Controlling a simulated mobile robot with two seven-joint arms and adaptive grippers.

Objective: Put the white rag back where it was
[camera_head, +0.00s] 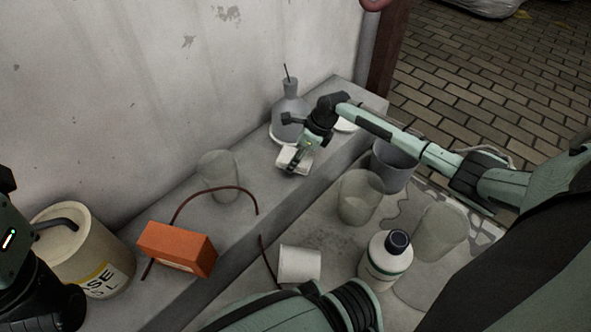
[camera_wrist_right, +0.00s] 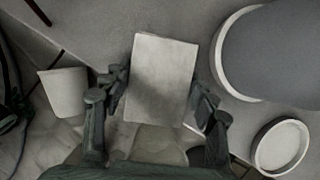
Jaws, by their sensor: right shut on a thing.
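The white rag (camera_head: 292,161) looks like a flat, folded rectangle. It is at the far part of the grey ledge, in front of a grey flask (camera_head: 291,108). My right gripper (camera_head: 300,153) is shut on it. In the right wrist view the rag (camera_wrist_right: 161,72) sits between the two fingers of my right gripper (camera_wrist_right: 162,92), one on each long side. I cannot tell whether the rag touches the ledge or hangs just above it. My left gripper's fingers do not show.
A white dish (camera_head: 346,126) lies right of the flask. A clear beaker (camera_head: 218,172), an orange box (camera_head: 177,248) and a large canister (camera_head: 83,248) stand along the ledge. Below are a white cup (camera_head: 300,264), a bottle (camera_head: 387,261), a grey bucket (camera_head: 393,166) and clear containers (camera_head: 360,197).

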